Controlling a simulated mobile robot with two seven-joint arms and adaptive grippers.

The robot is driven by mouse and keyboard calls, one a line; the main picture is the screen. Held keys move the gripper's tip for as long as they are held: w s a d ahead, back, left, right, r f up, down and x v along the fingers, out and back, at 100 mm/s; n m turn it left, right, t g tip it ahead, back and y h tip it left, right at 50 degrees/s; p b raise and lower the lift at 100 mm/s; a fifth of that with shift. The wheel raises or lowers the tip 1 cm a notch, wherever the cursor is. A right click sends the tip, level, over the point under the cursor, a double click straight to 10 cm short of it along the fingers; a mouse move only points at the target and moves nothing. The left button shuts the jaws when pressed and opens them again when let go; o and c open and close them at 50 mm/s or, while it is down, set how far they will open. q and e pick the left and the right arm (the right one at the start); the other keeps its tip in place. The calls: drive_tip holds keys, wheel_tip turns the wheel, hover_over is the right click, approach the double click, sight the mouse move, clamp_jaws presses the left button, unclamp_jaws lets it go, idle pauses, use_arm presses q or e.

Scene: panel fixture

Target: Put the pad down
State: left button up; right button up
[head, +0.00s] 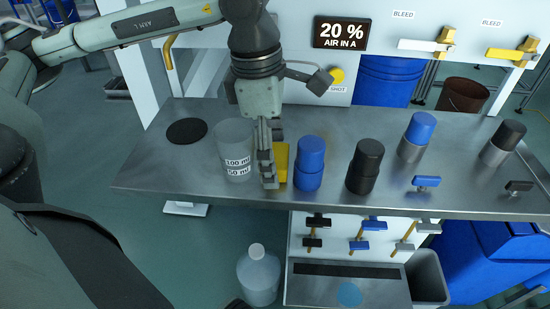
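A yellow block-like thing (282,164), which may be the pad, is at the middle of the grey metal bench (225,198). My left gripper (267,168) points down over the bench, right at the left side of the yellow thing, and its fingers cover part of it. The fingers are seen nearly edge-on, so I cannot tell whether they grip it, or whether it rests on the bench. A flat black round disc (187,131) lies on the bench at the left. My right gripper is not in view.
A clear beaker (236,150) stands close left of my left gripper. A blue capped container (309,164) stands close right, then a black one (365,166). Two grey containers with blue (417,137) and black caps (502,142) stand farther right. The bench's front left is bare.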

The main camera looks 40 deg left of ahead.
use_arm(q)
drive_tip(key=c, duration=1.1)
